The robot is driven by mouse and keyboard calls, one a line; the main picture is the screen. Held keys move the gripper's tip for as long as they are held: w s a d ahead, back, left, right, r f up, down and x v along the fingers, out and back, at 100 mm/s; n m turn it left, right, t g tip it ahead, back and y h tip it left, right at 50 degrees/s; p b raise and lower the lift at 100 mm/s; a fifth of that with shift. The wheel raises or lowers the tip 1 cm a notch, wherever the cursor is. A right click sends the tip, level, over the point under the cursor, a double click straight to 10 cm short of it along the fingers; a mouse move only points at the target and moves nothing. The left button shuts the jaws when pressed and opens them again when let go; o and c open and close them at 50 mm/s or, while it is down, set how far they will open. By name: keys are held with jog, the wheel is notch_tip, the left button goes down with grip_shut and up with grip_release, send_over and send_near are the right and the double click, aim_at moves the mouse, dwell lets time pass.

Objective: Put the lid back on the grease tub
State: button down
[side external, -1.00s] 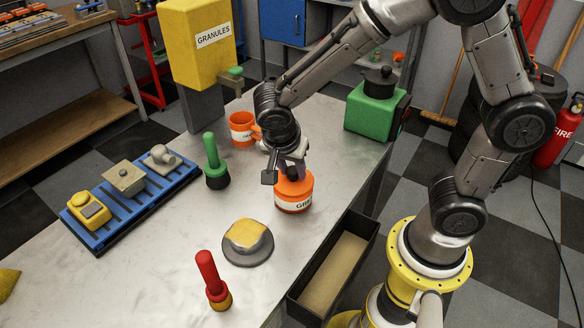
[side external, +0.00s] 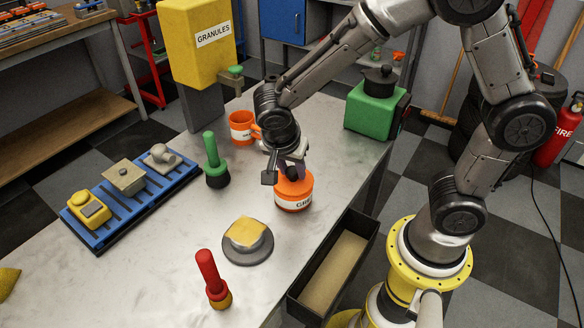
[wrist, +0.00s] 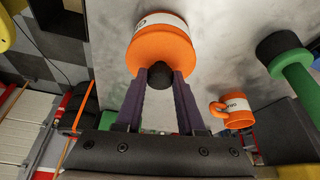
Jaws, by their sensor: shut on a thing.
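The grease tub (side external: 294,202) is orange with a white label band and stands upright on the metal bench. Its orange lid (wrist: 160,48) with a black knob (wrist: 158,70) is at the top of the tub; I see no clear gap between them, but cannot tell if it is fully seated. My gripper (side external: 292,166) is directly above the tub. In the wrist view its purple fingers (wrist: 160,75) are shut on the lid's knob. The fingers and wrist hide part of the lid in the side view.
An orange mug (side external: 241,128) and a green-handled brush (side external: 214,160) stand left of the tub. A grey disc (side external: 247,258) with a yellow block and a red-handled brush (side external: 211,280) are nearer the front. A black open bin (side external: 335,270) is along the bench's right edge.

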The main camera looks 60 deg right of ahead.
jog(key=shift+c, duration=2.2)
grip_release()
jog(key=shift+o, duration=0.3)
jog(key=o, duration=0.4)
jog(key=shift+r, duration=0.1)
jog(key=shift+r, duration=3.45)
